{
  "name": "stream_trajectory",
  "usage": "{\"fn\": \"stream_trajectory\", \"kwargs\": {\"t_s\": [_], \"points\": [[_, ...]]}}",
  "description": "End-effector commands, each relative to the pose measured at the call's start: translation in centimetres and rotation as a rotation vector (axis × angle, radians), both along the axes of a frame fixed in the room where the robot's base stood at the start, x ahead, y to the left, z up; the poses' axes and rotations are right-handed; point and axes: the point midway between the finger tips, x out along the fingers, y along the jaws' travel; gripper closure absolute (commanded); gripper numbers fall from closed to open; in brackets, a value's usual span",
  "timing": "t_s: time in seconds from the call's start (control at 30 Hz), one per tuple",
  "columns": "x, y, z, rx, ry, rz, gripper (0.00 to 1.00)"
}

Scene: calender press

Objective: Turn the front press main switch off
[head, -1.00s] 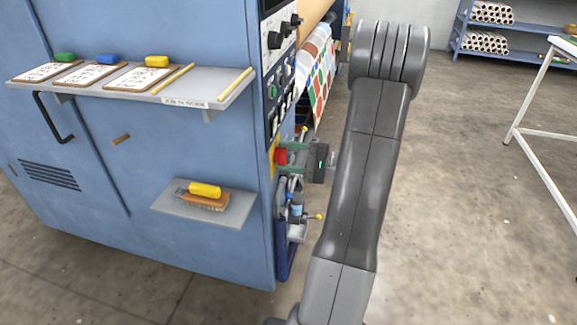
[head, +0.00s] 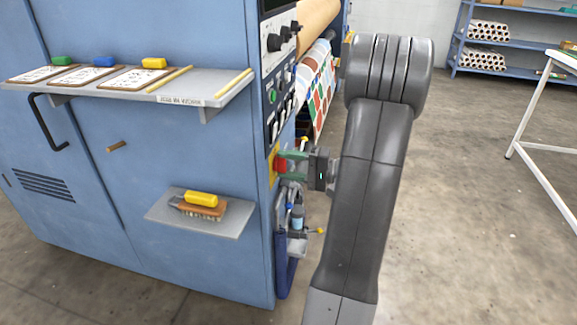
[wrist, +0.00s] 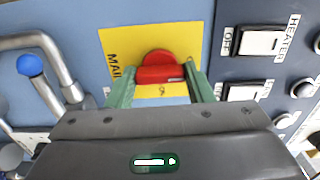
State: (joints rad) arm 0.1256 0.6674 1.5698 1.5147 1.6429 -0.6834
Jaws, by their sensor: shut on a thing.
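The main switch is a red knob (wrist: 158,60) on a yellow plate (wrist: 112,45) with partly hidden lettering that begins "MAI". Its grip bar lies roughly level across the wrist view. My gripper (wrist: 161,78) has one green finger on each side of the bar and is shut on it. In the head view the red knob (head: 281,166) shows at the press's front corner, with my gripper (head: 291,163) reaching it from the right. The lower part of the plate and its marks are partly hidden.
White rocker switches, one by the word HEATER (wrist: 262,42), sit close to the right. A bent pipe with a blue ball (wrist: 30,64) is at left. In the head view, a shelf with a brush (head: 202,210) and an upper shelf (head: 215,92) jut from the blue cabinet.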

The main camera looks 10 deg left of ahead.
Motion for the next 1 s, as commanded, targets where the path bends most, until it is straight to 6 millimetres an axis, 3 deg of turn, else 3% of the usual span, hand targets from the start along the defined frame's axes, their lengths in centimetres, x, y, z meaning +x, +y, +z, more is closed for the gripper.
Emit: {"fn": "stream_trajectory", "kwargs": {"t_s": [0.13, 0.17, 0.23, 0.27, 0.67, 1.0], "points": [[0.0, 0.0, -0.1, -0.002, -0.001, 0.001, 0.76], [0.0, 0.0, -0.1, -0.002, -0.001, 0.001, 0.47], [0.0, 0.0, -0.1, -0.002, 0.0, 0.001, 0.33], [0.0, 0.0, -0.1, -0.002, 0.0, 0.001, 0.31], [0.0, -1.0, 0.1, -0.002, 0.0, -0.002, 0.31], [-0.2, -8.3, 0.2, -0.001, 0.001, -0.005, 0.31]]}}
